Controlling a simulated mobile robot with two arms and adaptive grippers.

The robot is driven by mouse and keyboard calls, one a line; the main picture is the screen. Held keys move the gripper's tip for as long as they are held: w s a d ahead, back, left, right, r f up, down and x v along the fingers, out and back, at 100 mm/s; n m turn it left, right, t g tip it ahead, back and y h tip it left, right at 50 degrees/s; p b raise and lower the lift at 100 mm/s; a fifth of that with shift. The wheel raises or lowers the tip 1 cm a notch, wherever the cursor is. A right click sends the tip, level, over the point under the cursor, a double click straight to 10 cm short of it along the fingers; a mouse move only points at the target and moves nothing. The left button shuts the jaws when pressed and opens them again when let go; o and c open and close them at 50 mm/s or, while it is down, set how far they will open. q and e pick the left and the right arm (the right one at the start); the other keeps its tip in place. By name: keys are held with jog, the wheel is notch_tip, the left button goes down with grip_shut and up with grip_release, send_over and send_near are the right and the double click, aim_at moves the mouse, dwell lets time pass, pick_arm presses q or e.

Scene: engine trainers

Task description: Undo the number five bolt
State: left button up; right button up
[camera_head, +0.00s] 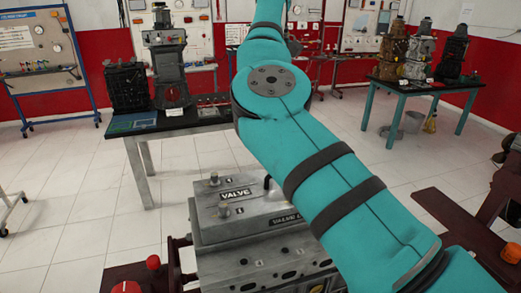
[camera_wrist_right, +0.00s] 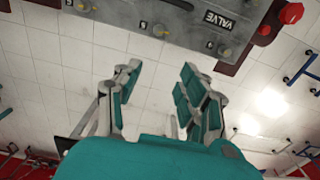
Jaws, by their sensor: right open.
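The grey engine block (camera_head: 230,259) with its valve cover (camera_head: 205,199) stands at the bottom middle of the head view. Two bolts show on its left part, a nearer one (camera_head: 224,209) and a farther one (camera_head: 214,179). My teal arm hides the right part. In the right wrist view the cover's edge (camera_wrist_right: 190,42) runs along the top, with several bolts, one near the middle (camera_wrist_right: 159,30) and one at the right (camera_wrist_right: 225,52). I cannot tell which bolt is number five. My right gripper (camera_wrist_right: 160,72) is open and empty, apart from the cover. My left gripper is not in view.
Dark red stand parts (camera_head: 455,217) flank the engine, with a red knob (camera_head: 153,262) at the left. A black-topped table (camera_head: 185,121) with engine parts stands behind, and another table (camera_head: 430,87) at the far right. White tiled floor (camera_head: 70,200) is clear at the left.

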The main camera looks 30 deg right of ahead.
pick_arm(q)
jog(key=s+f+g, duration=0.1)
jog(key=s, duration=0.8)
pick_arm(e)
jog(key=f, duration=0.3)
jog(key=s+f, duration=0.1)
jog(key=f, duration=0.2)
jog(key=s+f, duration=0.1)
jog(key=f, duration=0.3)
jog(key=shift+s, duration=0.15)
jog(key=f, duration=0.2)
jog(key=f+p, duration=0.1)
jog(key=f, duration=0.1)
jog(key=shift+s+d+f, duration=0.1)
jog(key=shift+s+d, duration=0.05)
jog(key=shift+d, duration=0.1)
jog(key=shift+f, duration=1.1)
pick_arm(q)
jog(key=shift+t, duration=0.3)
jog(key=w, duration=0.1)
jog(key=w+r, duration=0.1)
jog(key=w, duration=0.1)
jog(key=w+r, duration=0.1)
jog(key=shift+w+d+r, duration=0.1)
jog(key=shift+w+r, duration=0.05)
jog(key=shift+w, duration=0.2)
pick_arm(e)
grip_shut()
